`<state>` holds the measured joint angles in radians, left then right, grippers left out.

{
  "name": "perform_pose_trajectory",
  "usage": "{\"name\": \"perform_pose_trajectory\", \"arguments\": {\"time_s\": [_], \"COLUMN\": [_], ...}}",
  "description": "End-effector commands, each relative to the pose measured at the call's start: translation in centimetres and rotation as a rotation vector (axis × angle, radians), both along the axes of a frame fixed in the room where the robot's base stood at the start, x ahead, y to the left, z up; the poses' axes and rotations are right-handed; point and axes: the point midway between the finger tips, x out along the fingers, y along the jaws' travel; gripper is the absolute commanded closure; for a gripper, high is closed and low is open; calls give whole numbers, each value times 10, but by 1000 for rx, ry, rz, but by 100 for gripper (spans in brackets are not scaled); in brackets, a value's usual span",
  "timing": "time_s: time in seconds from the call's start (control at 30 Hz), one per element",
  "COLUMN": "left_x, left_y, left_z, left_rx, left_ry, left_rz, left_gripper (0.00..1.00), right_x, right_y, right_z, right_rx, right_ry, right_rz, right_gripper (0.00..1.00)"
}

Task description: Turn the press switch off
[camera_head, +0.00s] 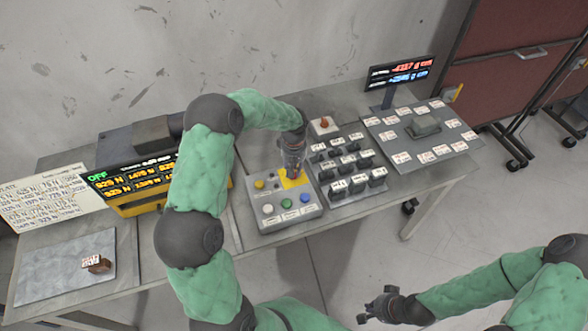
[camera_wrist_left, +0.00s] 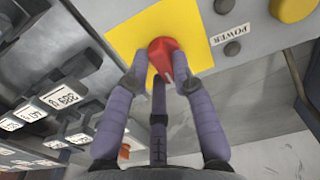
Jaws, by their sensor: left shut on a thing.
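The press switch is a red knob (camera_wrist_left: 165,57) with a pale pointer mark, on a yellow square plate (camera_wrist_left: 124,32) beside a POWER label (camera_wrist_left: 231,35). My left gripper (camera_head: 291,172) comes down on the yellow plate of the grey button panel (camera_head: 262,222). In the left wrist view, its purple fingers (camera_wrist_left: 160,75) close around the knob. In the head view, the gripper hides the knob. My right gripper (camera_head: 382,304) hangs in front of the table, away from the panel; its finger opening is too small to judge.
The black display (camera_head: 130,178) at the left shows green OFF and yellow figures. Several labelled black weights (camera_head: 352,166) stand just right of the panel. A red button box (camera_head: 324,126) and a small screen (camera_head: 400,73) sit behind. The floor in front is clear.

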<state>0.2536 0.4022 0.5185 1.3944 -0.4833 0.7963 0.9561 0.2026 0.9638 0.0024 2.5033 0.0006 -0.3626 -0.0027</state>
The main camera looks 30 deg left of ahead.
Motion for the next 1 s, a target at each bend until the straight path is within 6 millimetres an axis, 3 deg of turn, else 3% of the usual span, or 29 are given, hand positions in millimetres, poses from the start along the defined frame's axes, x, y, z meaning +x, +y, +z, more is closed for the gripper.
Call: {"name": "perform_pose_trajectory", "arguments": {"time_s": [0.4,0.43,0.5,0.83,1.0], "left_x": [1,1,1,0,1], "left_y": [0,0,0,0,0], "left_z": [1,1,1,1,14], "left_rx": [-1,-1,-1,0,0], "left_ry": [-2,-2,-2,-1,-4], "left_rz": [8,8,8,6,6], "left_gripper": [100,69,51,51,51], "right_x": [0,0,0,0,0], "right_y": [0,0,0,0,0], "right_z": [0,0,0,0,0], "right_rx": [0,0,0,0,0], "right_ry": [0,0,0,0,0], "right_rz": [0,0,0,0,0], "right_gripper": [100,100,100,100,100]}}
